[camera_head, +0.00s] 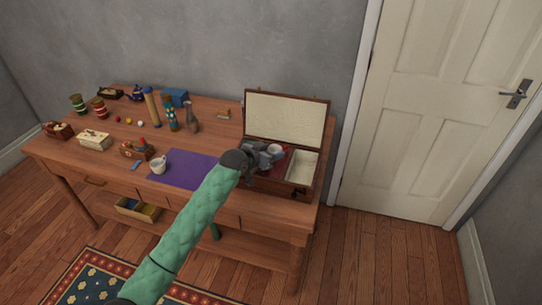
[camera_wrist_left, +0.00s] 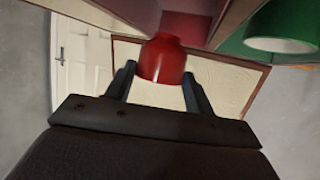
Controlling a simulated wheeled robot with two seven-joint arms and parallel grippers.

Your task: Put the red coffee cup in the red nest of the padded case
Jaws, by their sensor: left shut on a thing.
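The padded case (camera_head: 294,190) stands open at the right end of the table, its cream-lined lid (camera_head: 286,117) raised at the back. My left gripper (camera_head: 266,153) is over the left part of the case. In the left wrist view the gripper (camera_wrist_left: 159,72) is shut on the red coffee cup (camera_wrist_left: 162,55), one finger on each side. Red lining (camera_wrist_left: 188,26) shows right by the cup; I cannot tell whether the cup touches it. In the head view the gripper partly hides the cup and the red nest. My right gripper is not in view.
A cream compartment (camera_head: 302,166) is at the case's right side. A green area with a white round shape (camera_wrist_left: 282,44) shows at the wrist view's upper right. A purple mat (camera_head: 183,171) and a white cup (camera_head: 158,165) lie left of the case. Several small objects fill the table's left.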

